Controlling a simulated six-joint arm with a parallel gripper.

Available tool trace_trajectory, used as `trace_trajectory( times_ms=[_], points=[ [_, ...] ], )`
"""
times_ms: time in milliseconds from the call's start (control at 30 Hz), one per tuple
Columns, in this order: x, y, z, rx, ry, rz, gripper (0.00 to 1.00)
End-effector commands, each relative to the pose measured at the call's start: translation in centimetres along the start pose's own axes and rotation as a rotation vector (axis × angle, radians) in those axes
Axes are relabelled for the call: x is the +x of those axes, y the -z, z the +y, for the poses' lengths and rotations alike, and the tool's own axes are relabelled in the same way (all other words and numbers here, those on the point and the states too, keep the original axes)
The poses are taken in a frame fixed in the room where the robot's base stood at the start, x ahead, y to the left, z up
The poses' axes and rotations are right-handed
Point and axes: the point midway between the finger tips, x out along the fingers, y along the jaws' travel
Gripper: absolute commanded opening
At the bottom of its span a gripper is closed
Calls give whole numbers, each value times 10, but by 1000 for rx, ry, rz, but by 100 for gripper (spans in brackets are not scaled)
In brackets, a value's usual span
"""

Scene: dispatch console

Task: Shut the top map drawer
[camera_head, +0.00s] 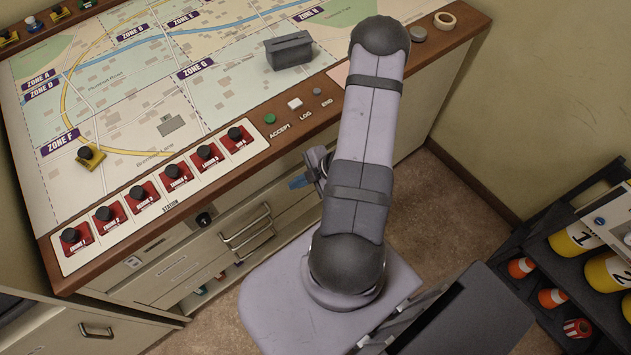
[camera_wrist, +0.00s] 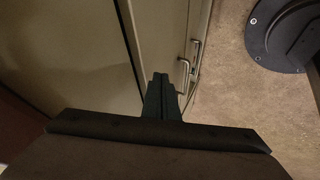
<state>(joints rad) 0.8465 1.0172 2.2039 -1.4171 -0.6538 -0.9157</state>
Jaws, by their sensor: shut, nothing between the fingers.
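The map drawers are in the front of the console, below its wooden edge. In the head view the upper drawer front (camera_head: 178,268) has a metal bar handle, with a second handle close below it. I cannot tell how far the top drawer stands out. In the wrist view two bar handles (camera_wrist: 184,76) show on pale fronts, right of and beyond my fingertips. My gripper (camera_wrist: 160,80) is shut and empty, its dark fingers together, pointing toward the pale fronts. I cannot tell whether it touches them. In the head view my arm mostly hides the gripper.
A side cabinet (camera_head: 95,330) stands lower left. A dark shelf (camera_head: 540,228) with cones and yellow cylinders is at right. Carpet (camera_head: 450,200) is clear between.

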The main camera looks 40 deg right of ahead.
Motion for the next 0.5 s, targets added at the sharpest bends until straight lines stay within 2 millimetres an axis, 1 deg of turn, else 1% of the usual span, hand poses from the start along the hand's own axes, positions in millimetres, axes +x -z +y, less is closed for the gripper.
trace_trajectory(
  times_ms=[200, 267, 500],
  points=[
    [-16, 0, -30, 8, -3, -1, 0],
    [-31, -1, -24, 1, -7, -5, 0],
    [-76, 0, -24, 0, -6, -4, 0]
  ],
)
